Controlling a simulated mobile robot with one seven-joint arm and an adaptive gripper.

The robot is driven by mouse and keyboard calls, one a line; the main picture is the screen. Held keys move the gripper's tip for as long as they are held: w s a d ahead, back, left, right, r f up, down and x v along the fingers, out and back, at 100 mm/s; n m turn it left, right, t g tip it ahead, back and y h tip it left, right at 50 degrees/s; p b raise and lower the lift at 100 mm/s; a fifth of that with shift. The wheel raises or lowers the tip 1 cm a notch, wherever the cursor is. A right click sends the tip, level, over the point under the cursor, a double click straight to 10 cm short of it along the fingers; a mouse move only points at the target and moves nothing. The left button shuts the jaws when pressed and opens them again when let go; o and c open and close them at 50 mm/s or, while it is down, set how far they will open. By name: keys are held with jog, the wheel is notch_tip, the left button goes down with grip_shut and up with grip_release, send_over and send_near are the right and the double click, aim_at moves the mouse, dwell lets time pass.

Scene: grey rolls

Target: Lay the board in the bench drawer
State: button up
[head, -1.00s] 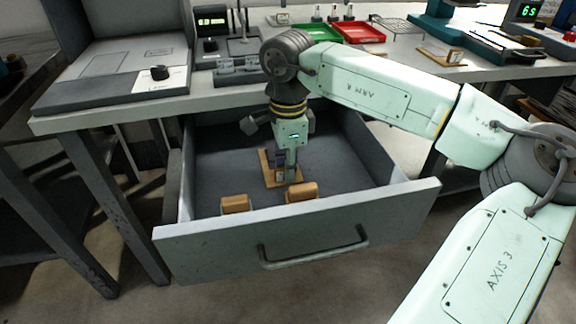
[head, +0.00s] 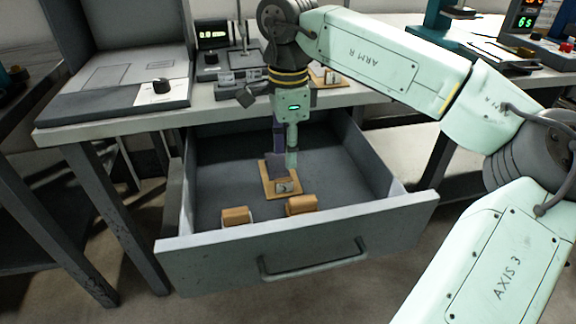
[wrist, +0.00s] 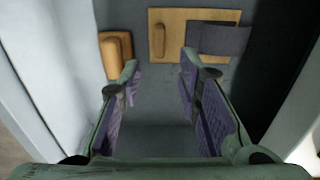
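The board (head: 268,182) is a tan plate with a small grey part and a dark flat piece on it. It lies flat on the floor of the open bench drawer (head: 300,250), behind two wooden blocks. The board (wrist: 157,42) also shows at the top of the wrist view, where the dark piece reaches past its right edge. My gripper (head: 285,160) points down into the drawer over the board's rear edge. In the wrist view its fingers (wrist: 160,88) stand apart with only drawer floor between them. The gripper is open and empty.
Two wooden blocks, a left one (head: 236,216) and a right one (head: 301,205), sit near the drawer front. The bench top (head: 130,122) overhangs the drawer's rear and carries a grey machine (head: 125,85). Another tan board (head: 328,82) lies on the bench. The drawer's rear floor is clear.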

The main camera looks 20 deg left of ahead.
jog(key=shift+r, duration=2.05)
